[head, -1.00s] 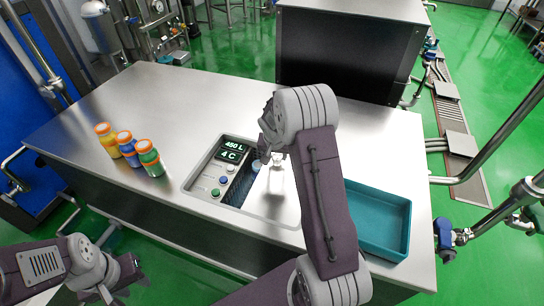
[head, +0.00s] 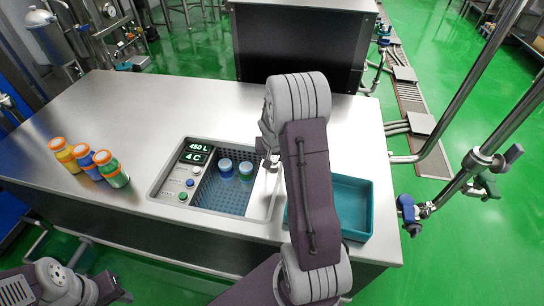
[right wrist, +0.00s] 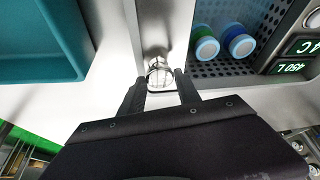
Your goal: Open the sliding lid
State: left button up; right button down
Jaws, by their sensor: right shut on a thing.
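The sliding lid (head: 264,192) is a pale metal panel at the right end of the recessed well (head: 220,198). The well is largely uncovered, with a blue perforated floor. Two bottles with blue caps (head: 225,167) (head: 246,170) stand in it. My right gripper (head: 268,158) is at the lid; its fingers are partly hidden by my arm in the head view. In the right wrist view its fingers are shut on the lid's knob (right wrist: 159,72). My left gripper (head: 118,294) is low at the left, partly cut off by the frame edge.
A control panel (head: 189,172) with a display and buttons lies left of the well. A teal tray (head: 352,207) sits close right of the lid. The counter behind is clear.

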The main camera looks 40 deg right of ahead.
jog(key=c, duration=0.9)
grip_release()
jog(key=shift+o, duration=0.2)
jog(key=p+v, duration=0.2)
jog(key=v, duration=0.7)
jog(key=shift+s, duration=0.1)
